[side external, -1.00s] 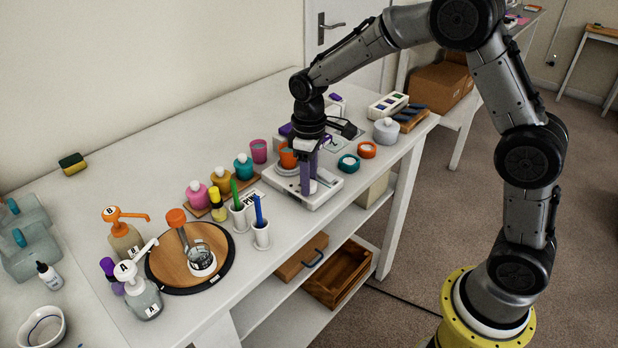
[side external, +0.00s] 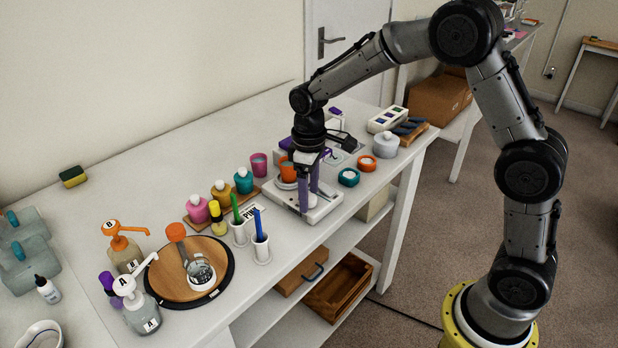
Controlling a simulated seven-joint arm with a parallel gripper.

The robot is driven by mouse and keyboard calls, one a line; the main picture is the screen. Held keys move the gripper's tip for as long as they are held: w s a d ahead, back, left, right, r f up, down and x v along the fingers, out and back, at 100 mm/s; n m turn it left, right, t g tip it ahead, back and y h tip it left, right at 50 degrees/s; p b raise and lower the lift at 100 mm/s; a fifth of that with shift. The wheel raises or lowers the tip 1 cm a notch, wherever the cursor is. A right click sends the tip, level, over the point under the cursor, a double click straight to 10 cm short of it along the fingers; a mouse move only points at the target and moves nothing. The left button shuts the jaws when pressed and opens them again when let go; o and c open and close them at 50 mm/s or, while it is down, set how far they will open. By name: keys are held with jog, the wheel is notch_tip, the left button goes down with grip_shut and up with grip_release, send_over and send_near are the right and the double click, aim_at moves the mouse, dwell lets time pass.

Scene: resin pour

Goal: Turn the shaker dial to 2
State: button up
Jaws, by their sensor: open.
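The shaker (side external: 325,207) is a low white unit near the front edge of the table, right of its middle. An orange cup (side external: 287,171) stands on its round plate. My gripper (side external: 308,196) points straight down over the front part of the shaker, its purple fingers open and low, close to the top of the unit. The dial is largely hidden by the fingers, so its setting cannot be read. I cannot tell whether the fingers touch it.
Pink, gold and teal bottles (side external: 243,180) and pen holders (side external: 261,248) stand left of the shaker. Teal (side external: 348,177) and orange (side external: 366,163) rings and a grey lidded jar (side external: 385,145) stand right. A round wooden turntable (side external: 171,277) is farther left.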

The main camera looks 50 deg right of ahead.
notch_tip(320, 180, up, 14)
jog(key=shift+f, duration=0.2)
dwell(0.4)
jog(key=s+d+r+m+t, duration=0.1)
jog(key=s+r+t, duration=0.1)
jog(key=s+r, duration=0.35)
jog(key=s+r+t, duration=0.1)
jog(key=s+r, duration=0.2)
jog(key=s, duration=0.5)
jog(key=s+f+m+t, duration=0.2)
jog(key=s+f, duration=0.6)
jog(key=s, duration=0.4)
jog(key=shift+s+d+f+m+t, duration=0.25)
jog(key=shift+s+f+m+t, duration=0.1)
jog(key=shift+m, duration=0.45)
